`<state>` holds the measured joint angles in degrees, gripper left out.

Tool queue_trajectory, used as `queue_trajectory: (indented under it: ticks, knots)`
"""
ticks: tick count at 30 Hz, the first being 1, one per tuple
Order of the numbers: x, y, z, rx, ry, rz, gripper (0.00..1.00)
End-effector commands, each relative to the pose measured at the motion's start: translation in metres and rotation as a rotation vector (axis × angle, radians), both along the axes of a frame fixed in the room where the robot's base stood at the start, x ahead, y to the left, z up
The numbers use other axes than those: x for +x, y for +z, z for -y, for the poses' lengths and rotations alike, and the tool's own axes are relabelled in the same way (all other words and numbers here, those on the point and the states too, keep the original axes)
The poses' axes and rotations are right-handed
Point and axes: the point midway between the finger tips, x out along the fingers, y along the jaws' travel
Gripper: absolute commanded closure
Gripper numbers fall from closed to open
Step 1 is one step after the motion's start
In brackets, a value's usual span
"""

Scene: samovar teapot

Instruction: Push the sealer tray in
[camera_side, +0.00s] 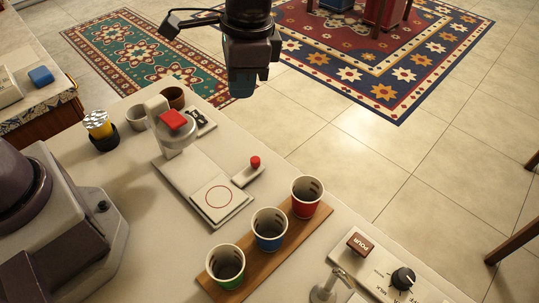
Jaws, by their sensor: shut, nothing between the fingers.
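The white sealer (176,137) stands on the pale counter, with a red block on its round head. A flat white tray plate (218,199) with a red ring lies at the front end of its base, out from under the head. The plate looks empty. My gripper (243,92) is shut and empty, pointing down. It is in the air above and behind the sealer in the picture, apart from the tray. Its exact height is hard to tell.
A small lever with a red knob (255,162) sits right of the tray. Green (226,265), blue (269,230) and red (306,197) cups stand on a wooden board (249,272). A foil-topped yellow cup (98,124) stands left. A panel with a dial (403,279) is at lower right.

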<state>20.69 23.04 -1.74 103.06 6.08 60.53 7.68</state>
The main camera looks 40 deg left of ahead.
Motion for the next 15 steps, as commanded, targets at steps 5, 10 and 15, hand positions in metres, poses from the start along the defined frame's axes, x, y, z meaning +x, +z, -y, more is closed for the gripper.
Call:
queue_trajectory:
  ticks: [5,10,15]
  knots:
    - [0.031,-0.064,0.045,0.069,-0.186,-0.116,1.0]
    - [0.052,-0.114,0.076,0.12,-0.349,-0.192,1.0]
    - [0.078,-0.11,0.087,0.137,-0.449,-0.184,1.0]
